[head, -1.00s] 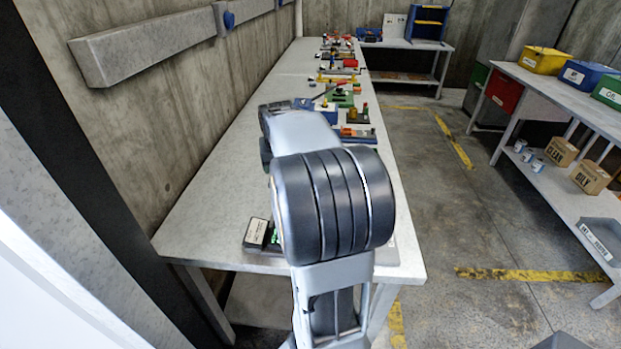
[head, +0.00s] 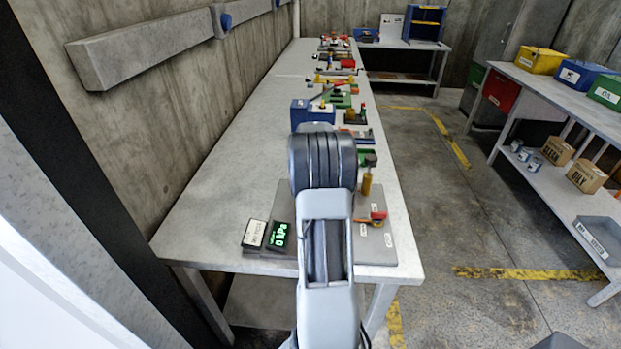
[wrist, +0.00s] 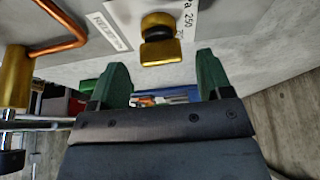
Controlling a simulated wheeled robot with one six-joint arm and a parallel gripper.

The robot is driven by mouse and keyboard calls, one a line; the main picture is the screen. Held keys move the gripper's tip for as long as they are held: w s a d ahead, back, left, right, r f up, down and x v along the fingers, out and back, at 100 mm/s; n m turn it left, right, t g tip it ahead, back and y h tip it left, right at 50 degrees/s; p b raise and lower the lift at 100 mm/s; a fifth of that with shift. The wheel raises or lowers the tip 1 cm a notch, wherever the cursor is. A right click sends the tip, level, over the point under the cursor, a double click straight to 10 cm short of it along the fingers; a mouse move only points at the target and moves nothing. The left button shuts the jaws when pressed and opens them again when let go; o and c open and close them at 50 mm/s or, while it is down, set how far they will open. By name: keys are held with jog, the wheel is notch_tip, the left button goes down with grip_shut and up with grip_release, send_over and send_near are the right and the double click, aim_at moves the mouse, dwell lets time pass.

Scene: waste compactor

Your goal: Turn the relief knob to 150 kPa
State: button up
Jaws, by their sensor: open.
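In the head view my arm hides the gripper and knob. A green-lit display (head: 279,236) on the panel (head: 376,248) appears to read 0 kPa.
In the wrist view a copper pipe (wrist: 62,46) and brass body (wrist: 14,78) lie left. The bench's left side is clear.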

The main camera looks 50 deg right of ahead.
jog(key=shift+x, duration=1.05)
jog(key=c, duration=0.9)
jog(key=shift+f+m+b, duration=0.1)
jog(key=shift+m+b, duration=0.2)
jog(key=shift+b, duration=0.05)
jog(key=m+g+b, duration=0.1)
jog(key=m+b, duration=0.2)
jog(key=shift+f+h, duration=0.15)
jog(key=shift+h, duration=0.25)
jog(key=m+g+b, duration=0.2)
jog(key=m+b, duration=0.1)
jog(key=m, duration=0.2)
jog(key=shift+w, duration=0.1)
jog(key=m, duration=0.2)
jog(key=m+g, duration=0.1)
jog(key=m, duration=0.1)
jog(key=m+g, duration=0.1)
jog(key=shift+r+m, duration=0.3)
jog(key=shift+m, duration=0.1)
jog(key=shift+w+m+g+y+p, duration=0.1)
jog(key=shift+m+g+y+p, duration=0.3)
jog(key=shift+m, duration=0.5)
jog(key=shift+m+g+y+p, duration=0.3)
jog(key=shift+m+p, duration=0.2)
jog(key=shift+m, duration=0.4)
jog(key=shift+f, duration=0.1)
